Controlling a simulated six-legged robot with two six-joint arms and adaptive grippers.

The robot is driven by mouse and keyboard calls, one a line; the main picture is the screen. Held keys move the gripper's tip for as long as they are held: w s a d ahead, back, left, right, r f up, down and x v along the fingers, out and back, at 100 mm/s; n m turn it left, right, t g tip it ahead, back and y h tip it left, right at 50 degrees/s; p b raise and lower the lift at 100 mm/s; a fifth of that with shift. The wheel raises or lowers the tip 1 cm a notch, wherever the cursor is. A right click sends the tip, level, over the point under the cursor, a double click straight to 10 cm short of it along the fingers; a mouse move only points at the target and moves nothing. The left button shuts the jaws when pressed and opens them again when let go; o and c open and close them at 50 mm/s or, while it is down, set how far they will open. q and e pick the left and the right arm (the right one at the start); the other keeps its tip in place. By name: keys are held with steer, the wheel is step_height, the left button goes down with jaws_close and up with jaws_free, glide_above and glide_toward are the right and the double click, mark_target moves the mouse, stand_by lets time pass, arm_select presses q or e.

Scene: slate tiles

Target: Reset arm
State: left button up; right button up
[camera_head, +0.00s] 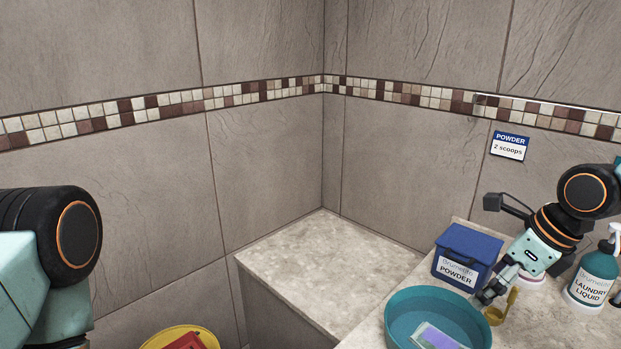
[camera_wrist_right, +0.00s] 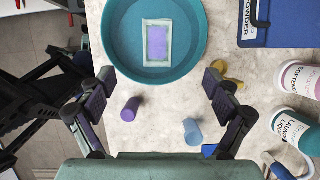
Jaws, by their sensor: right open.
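My right gripper (camera_head: 488,297) is at the right edge of the teal basin (camera_head: 398,306), beside the yellow scoop (camera_head: 509,303). In the right wrist view, its fingers (camera_wrist_right: 158,77) are spread wide with nothing between the tips. The basin (camera_wrist_right: 111,45) lies ahead of the fingers with a pale-framed purple rectangle (camera_wrist_right: 158,42) in it. The yellow scoop (camera_wrist_right: 234,83) shows partly behind the right finger. Part of my left arm shows at the left edge of the head view, but its gripper is out of view.
A blue powder box (camera_head: 466,254) and a laundry liquid bottle (camera_head: 593,272) flank my right gripper. Purple (camera_wrist_right: 130,108) and pale blue (camera_wrist_right: 192,132) cylinders lie on the counter near the fingers. A yellow bucket (camera_head: 157,341) holds something red. The corner ledge (camera_head: 322,252) is clear.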

steer(key=x, duration=1.1)
steer(key=shift+r, duration=0.1)
steer(key=shift+s+a, duration=0.1)
